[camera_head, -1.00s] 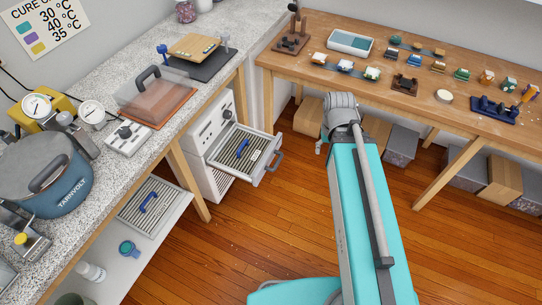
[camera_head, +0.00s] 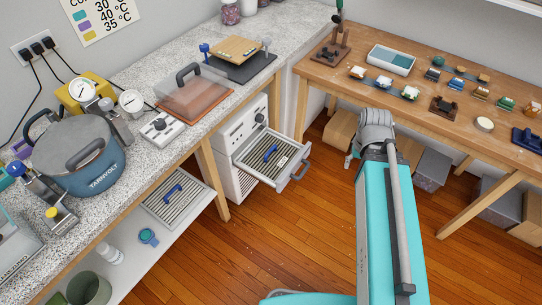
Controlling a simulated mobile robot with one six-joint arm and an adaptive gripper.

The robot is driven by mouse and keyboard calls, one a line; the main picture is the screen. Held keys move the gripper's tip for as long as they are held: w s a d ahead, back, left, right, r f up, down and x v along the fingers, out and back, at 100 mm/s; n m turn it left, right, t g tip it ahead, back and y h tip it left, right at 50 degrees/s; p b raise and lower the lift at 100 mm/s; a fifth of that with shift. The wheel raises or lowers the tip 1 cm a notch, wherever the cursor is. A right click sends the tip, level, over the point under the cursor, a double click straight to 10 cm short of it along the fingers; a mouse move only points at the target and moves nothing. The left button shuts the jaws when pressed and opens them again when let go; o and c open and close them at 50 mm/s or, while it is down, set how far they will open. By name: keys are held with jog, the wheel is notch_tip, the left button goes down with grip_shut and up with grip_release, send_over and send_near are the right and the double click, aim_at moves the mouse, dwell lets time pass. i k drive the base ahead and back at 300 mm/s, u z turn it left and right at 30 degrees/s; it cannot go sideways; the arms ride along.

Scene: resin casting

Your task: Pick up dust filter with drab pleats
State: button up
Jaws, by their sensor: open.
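Two ribbed panels with blue handles look like pleated filters. One panel (camera_head: 285,163) lies in the open drawer of the white cabinet and has dull, brownish-grey pleats. The other panel (camera_head: 181,212) lies on the low white shelf under the left counter and looks paler grey. From these pleats I cannot tell for sure which one is called drab. My turquoise arm rises at centre right, ending in a grey joint, apart from both panels.
The open drawer (camera_head: 297,182) juts out over the wooden floor (camera_head: 265,245). A blue pot (camera_head: 95,178) and a clear-covered tray (camera_head: 195,97) stand on the left counter. The wooden bench (camera_head: 325,85) at right holds several small models. Boxes (camera_head: 432,168) sit beneath it.

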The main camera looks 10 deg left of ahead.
aim_at(271, 155)
jog(key=k, duration=1.3)
jog(key=z, duration=0.3)
jog(key=i, duration=0.65)
jog(key=z, duration=0.5)
jog(key=i, duration=1.5)
jog(key=u, duration=0.7)
jog(key=i, duration=0.55)
jog(key=u, duration=0.55)
